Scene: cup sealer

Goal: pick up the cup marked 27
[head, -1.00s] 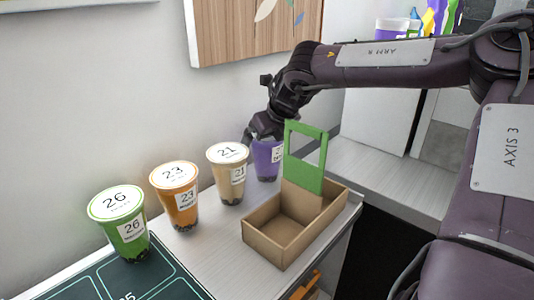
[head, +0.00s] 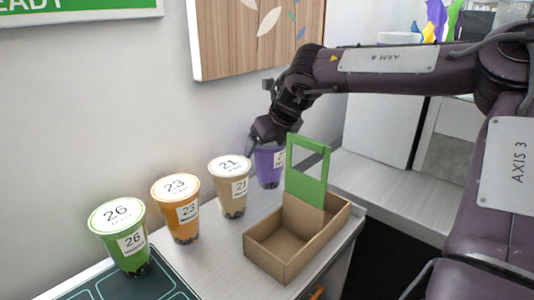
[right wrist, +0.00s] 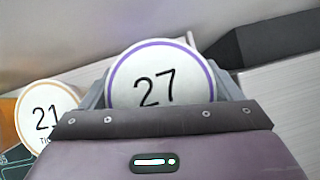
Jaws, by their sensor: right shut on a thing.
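The cup marked 27 is a purple cup (head: 269,166) at the far end of the cup row in the head view, its upper part covered by my gripper. In the right wrist view its white lid (right wrist: 160,75) with a purple rim shows the number 27. My right gripper (head: 268,140) is shut on this cup from above, with the lid between its fingers. The cup looks upright; I cannot tell whether its base touches the counter. My left gripper is in neither view.
A tan cup marked 21 (head: 231,190), an orange cup marked 23 (head: 180,212) and a green cup marked 26 (head: 122,240) stand along the wall. A cardboard carrier (head: 282,262) with a green handle (head: 306,178) stands close in front of the purple cup. A dark mat (head: 130,287) lies front left.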

